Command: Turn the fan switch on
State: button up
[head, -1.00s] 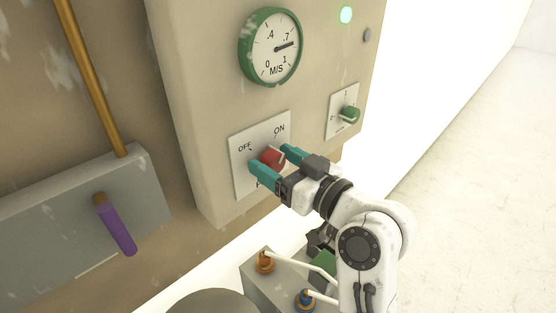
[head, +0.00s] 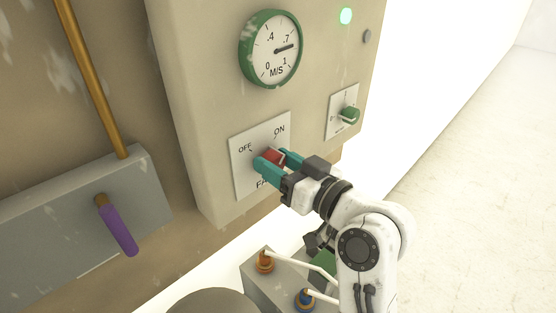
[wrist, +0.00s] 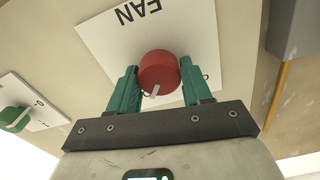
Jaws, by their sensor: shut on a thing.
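The fan switch is a red round knob (head: 273,157) on a white plate (head: 242,176) marked OFF and ON. In the wrist view the red knob (wrist: 158,72) sits between the two teal fingers, below the word FAN on its plate (wrist: 95,38). A pale pointer mark shows on the knob, toward the ON side in the head view. My gripper (head: 270,161) is shut on the knob, one finger on each side. The fingers hide part of the plate.
A green-rimmed gauge (head: 270,49) is above, its needle near .7. A lit green lamp (head: 345,15) is at the top. A green knob (head: 349,115) is at the right. A purple-handled lever (head: 117,229) is at the left. Orange (head: 264,261) and blue (head: 305,299) fittings are below.

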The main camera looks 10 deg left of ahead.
jog(key=shift+r+m, duration=0.15)
jog(key=shift+m, duration=0.55)
jog(key=o, duration=1)
jog(key=shift+d, duration=0.1)
jog(key=b+v, duration=0.1)
jog(key=v, duration=0.9)
jog(key=shift+s+d, duration=0.25)
